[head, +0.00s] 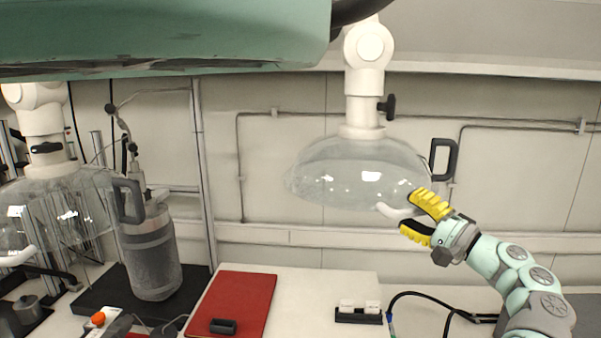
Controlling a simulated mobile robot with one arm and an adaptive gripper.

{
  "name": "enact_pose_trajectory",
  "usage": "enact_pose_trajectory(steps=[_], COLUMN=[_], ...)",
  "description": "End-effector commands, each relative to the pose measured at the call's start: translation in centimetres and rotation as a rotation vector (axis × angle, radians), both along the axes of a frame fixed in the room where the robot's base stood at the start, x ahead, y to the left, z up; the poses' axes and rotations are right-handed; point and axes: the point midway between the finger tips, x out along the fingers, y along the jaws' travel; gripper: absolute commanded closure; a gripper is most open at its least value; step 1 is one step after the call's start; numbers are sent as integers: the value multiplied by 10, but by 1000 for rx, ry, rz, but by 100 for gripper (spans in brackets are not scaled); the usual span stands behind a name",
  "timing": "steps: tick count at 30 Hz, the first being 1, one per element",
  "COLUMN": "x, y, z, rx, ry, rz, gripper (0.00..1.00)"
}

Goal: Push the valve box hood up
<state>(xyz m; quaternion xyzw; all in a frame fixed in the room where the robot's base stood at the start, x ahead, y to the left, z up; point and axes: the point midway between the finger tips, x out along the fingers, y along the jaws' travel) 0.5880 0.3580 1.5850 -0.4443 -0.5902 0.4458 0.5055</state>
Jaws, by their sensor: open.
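A clear dome hood (345,175) hangs at the centre from a white jointed arm (366,85) on the wall side. A black handle (444,158) stands at its right, and a white curved handle (393,210) sticks out at its lower right rim. My gripper (408,212) has yellow ribbed fingers, spread open, with tips pointing left at the white handle's end. The handle's end overlaps the gap between the fingers; I cannot tell whether they touch. A second clear hood (65,205) hangs at the left. Which hood is the valve box hood is not marked.
Below the central hood is a white bench (310,290) with a red mat (240,303) and a small black-and-white block (358,311). A grey cylindrical vessel (151,260) stands at the left. Black cables (430,294) lie at the right. Pipes (510,128) run along the wall.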

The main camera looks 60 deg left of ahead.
Motion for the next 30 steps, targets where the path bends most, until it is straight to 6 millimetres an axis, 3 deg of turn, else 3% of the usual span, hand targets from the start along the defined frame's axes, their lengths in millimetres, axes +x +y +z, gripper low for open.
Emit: enact_pose_trajectory(steps=[9, 24, 30], x=[-1, 0, 1], y=[2, 1, 1], z=[0, 0, 0], rx=[0, 0, 0], ry=[0, 0, 0], rz=[1, -2, -2], gripper=[47, 98, 100])
